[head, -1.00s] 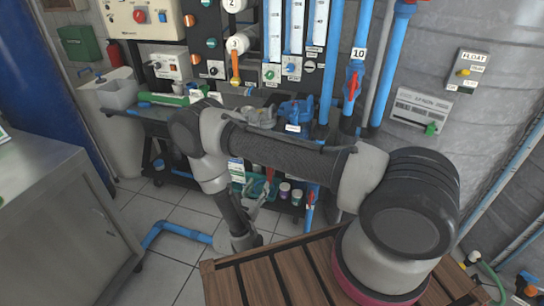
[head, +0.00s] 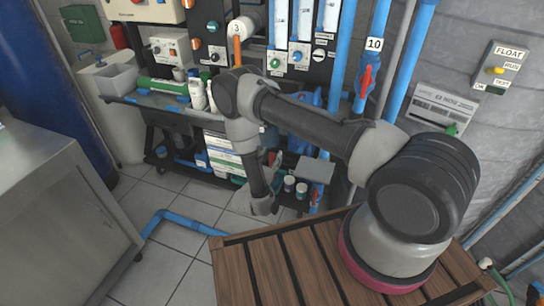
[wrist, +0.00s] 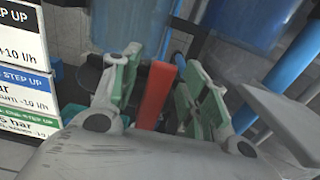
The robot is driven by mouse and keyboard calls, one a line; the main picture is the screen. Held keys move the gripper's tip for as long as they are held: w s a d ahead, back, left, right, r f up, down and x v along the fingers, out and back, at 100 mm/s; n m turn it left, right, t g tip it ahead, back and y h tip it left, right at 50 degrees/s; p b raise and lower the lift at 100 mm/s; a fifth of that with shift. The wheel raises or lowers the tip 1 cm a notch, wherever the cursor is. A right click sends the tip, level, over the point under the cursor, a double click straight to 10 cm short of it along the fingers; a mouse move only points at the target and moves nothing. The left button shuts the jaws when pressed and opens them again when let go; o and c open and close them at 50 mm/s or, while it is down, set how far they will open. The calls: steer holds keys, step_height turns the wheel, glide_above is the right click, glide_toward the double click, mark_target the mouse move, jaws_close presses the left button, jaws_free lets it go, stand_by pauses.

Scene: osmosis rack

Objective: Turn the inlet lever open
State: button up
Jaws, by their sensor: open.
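A red lever (wrist: 155,95) stands between the two green-padded fingers of my gripper (wrist: 160,92) in the wrist view. The fingers are open, one on each side, with a visible gap to the lever on the right; the left gap is narrower. In the head view my arm hides most of the gripper, low in front of the rack. I cannot read a label on this lever, so I cannot tell by name whether it is the inlet lever. Another red lever (head: 366,80) sits on the blue pipe marked 10.
White labelled cards (wrist: 25,80) are close on the left of the gripper in the wrist view, and blue pipes (wrist: 280,75) are on the right. The head view shows a wooden slatted platform (head: 285,262), a steel cabinet (head: 50,215) and open tiled floor (head: 165,235).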

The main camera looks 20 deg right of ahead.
steer(key=shift+w+d, duration=0.25)
steer(key=shift+w, duration=0.1)
jaws_close()
steer(key=shift+w+a+n, duration=0.2)
steer(key=shift+a+n, duration=0.15)
steer(key=shift+n, duration=0.45)
jaws_free()
